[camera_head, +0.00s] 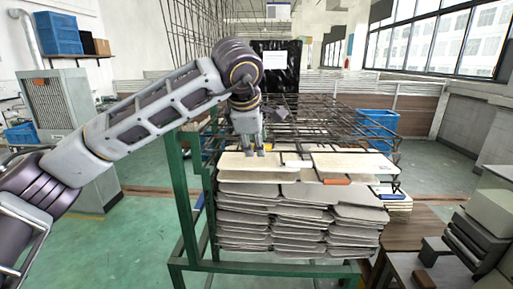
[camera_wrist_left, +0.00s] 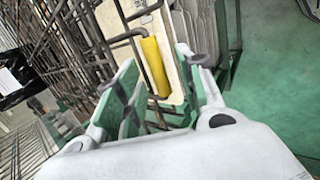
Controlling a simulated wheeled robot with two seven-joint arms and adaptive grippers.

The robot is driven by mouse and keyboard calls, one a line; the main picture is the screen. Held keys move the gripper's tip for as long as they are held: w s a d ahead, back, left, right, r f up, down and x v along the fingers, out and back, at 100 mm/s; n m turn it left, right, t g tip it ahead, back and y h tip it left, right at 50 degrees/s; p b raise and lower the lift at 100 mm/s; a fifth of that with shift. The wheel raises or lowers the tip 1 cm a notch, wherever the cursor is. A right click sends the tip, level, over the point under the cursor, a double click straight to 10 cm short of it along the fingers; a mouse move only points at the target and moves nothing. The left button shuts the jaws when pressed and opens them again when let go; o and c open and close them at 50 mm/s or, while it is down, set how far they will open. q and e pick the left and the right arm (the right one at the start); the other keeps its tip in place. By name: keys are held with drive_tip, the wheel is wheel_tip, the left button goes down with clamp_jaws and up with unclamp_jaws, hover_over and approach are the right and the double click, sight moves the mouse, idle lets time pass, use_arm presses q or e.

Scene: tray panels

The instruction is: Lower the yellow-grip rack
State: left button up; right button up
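The yellow grip (camera_wrist_left: 154,66) is a bright cylinder on a dark metal bar of the rack (camera_wrist_left: 122,38), in the upper middle of the left wrist view. My left gripper (camera_wrist_left: 156,88) is open, with its two fingers apart and the yellow grip showing in the gap between them. I cannot tell whether either finger touches it. In the head view my left gripper (camera_head: 248,150) points down over the left part of the top panel rack (camera_head: 345,163). The yellow grip is mostly hidden there. My right gripper is not in view.
Pale panels (camera_head: 300,222) are stacked in layers below, in a green frame (camera_head: 183,205). An orange grip (camera_head: 337,181) and a blue grip (camera_head: 388,197) show at the front right. Wire racks (camera_head: 330,115) stand behind. A blue crate (camera_head: 377,124) is at right.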

use_arm(q)
drive_tip(key=d+v, duration=0.1)
drive_tip(key=v, duration=0.7)
drive_tip(key=shift+a, duration=0.4)
drive_tip(key=shift+s, duration=0.1)
idle(0.5)
